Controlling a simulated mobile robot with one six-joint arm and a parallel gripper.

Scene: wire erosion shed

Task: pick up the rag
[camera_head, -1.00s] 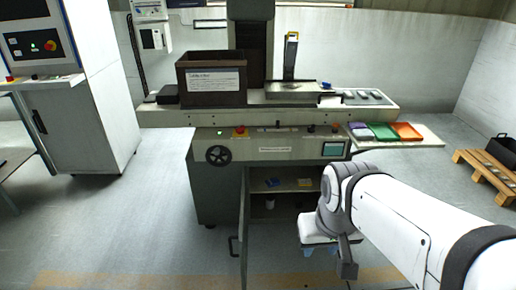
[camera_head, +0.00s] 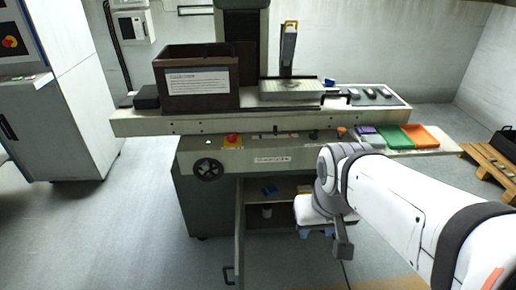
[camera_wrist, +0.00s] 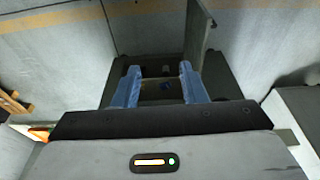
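No thing is clearly a rag. A small blue item (camera_head: 269,190) lies on the shelf of the open cabinet under the machine; it may be the rag, but it is too small to tell. In the wrist view a blue item (camera_wrist: 178,98) shows between my fingers, farther off in the cabinet. Another small blue item (camera_head: 329,83) lies on the machine top. My gripper (camera_wrist: 158,85) has its two blue fingers spread apart with nothing held. In the head view my gripper (camera_head: 316,231) hangs before the cabinet's right side, its fingers partly hidden.
The cabinet door (camera_head: 239,235) stands open toward me. A pale cup (camera_head: 267,211) stands low inside. A dark labelled box (camera_head: 197,80) is on the machine top. Purple, green (camera_head: 393,137) and orange (camera_head: 424,136) trays lie at right. A pallet (camera_head: 488,160) stands far right. Floor at left is clear.

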